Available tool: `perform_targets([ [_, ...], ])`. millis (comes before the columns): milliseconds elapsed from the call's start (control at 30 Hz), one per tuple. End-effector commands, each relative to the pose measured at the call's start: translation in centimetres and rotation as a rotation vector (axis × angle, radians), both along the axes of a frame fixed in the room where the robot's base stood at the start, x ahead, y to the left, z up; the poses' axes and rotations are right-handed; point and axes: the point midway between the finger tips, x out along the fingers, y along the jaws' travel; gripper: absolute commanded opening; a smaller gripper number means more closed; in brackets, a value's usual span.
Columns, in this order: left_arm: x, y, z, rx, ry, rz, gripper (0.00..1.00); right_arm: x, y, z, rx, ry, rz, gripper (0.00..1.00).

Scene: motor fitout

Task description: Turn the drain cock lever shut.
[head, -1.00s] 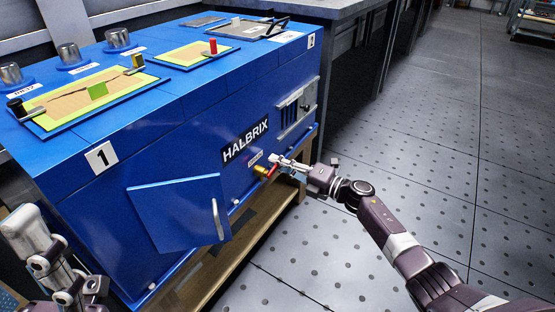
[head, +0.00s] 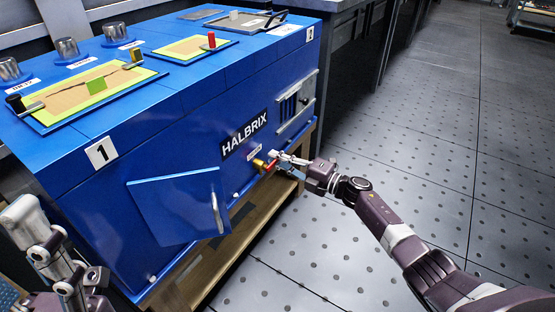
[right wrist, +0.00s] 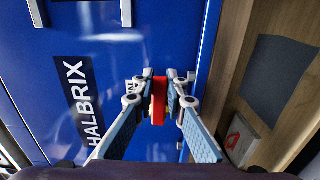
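The drain cock (head: 259,164) is a small yellow fitting low on the front of the blue HALBRIX cabinet, with a red lever (head: 271,166). My right gripper (head: 278,158) reaches it from the right. In the right wrist view, the red lever (right wrist: 159,100) sits between the two fingertips of my right gripper (right wrist: 160,88), which look closed against its sides. The fingers partly hide the cock body. My left gripper (head: 92,284) hangs at the lower left, in front of the cabinet and away from the cock; its finger opening is unclear.
A blue door (head: 180,208) with a metal handle stands ajar on the cabinet (head: 110,185), left of the cock. A wooden shelf (head: 245,228) runs beneath the cabinet. Trays and metal caps sit on top. The perforated floor (head: 410,160) to the right is clear.

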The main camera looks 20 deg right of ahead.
Motion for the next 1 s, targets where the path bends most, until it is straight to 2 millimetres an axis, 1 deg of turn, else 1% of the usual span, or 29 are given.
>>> perform_targets([
  [33,0.0,0.0,0.0,0.000,0.000,0.000,0.55,0.0,-0.2,-0.1,0.001,0.003,-0.004,0.16],
  [167,0.0,0.0,0.0,0.000,-0.001,0.000,0.55,0.0,-0.1,-0.1,0.000,0.003,-0.003,0.30],
  [433,-0.1,0.1,0.1,-0.002,-0.002,0.002,0.55,-0.1,-0.1,-0.1,0.000,0.001,-0.001,0.30],
  [533,-0.1,0.1,0.1,-0.003,-0.001,0.003,0.55,-0.5,-0.5,-0.2,-0.002,0.002,-0.002,0.30],
  [667,-0.1,0.1,0.0,-0.002,0.000,0.001,0.55,-2.1,-1.7,-0.2,-0.004,0.003,-0.001,0.30],
  [900,0.0,0.0,0.0,-0.001,0.002,0.001,0.55,-6.2,-4.8,-0.2,-0.004,0.004,-0.001,0.30],
  [1000,0.0,0.0,0.0,-0.001,0.001,0.000,0.55,-7.6,-6.0,-0.2,-0.003,0.004,-0.002,0.30],
])
